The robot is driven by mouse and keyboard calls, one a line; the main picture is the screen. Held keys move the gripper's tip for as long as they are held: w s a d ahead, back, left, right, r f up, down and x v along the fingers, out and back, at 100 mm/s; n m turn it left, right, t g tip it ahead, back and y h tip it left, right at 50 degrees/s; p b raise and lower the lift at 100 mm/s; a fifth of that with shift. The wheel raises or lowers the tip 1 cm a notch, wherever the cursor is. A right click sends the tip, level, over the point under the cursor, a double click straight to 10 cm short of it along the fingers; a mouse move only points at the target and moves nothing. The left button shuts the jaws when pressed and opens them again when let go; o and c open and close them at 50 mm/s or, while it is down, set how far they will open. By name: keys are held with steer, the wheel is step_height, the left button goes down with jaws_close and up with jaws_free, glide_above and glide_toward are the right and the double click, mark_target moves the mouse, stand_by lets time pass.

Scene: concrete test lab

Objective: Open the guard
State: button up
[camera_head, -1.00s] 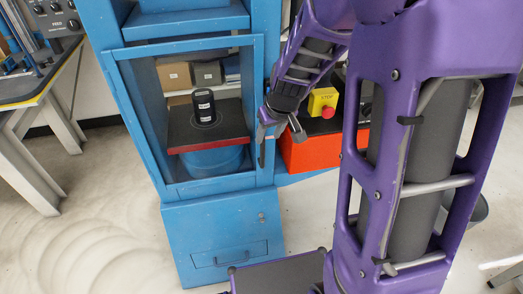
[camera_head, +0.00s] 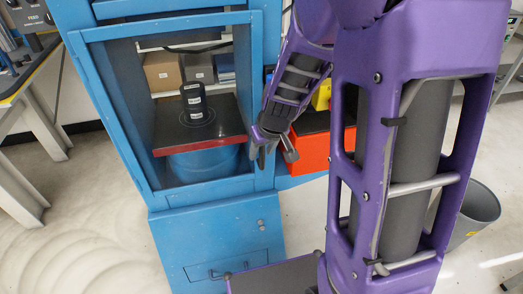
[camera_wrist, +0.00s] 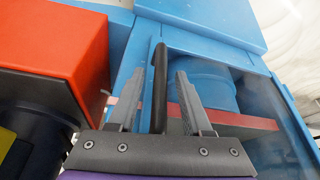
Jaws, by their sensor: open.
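The guard (camera_head: 132,190) is a blue framed door with a see-through pane on the front of a blue press. It looks shut. Behind it, a dark cylinder (camera_head: 194,103) stands on a dark red-edged plate (camera_head: 228,137). My gripper (camera_head: 275,154) is at the guard's right edge. In the wrist view my gripper (camera_wrist: 160,100) is open, with a black bar handle (camera_wrist: 160,75) upright between its two grey fingers. The fingers are not closed on it. I cannot tell whether either finger touches it. The handle is not clear in the head view.
A red-orange box (camera_head: 312,152) with a yellow button housing (camera_head: 321,95) stands close right of the press; the box also fills the upper left of the wrist view (camera_wrist: 50,50). A workbench (camera_head: 30,75) stands left. A grey bin (camera_head: 475,212) is at right. Floor is clear front left.

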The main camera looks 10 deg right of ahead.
steer(key=shift+c, duration=0.3)
jaws_close()
stand_by(1.1)
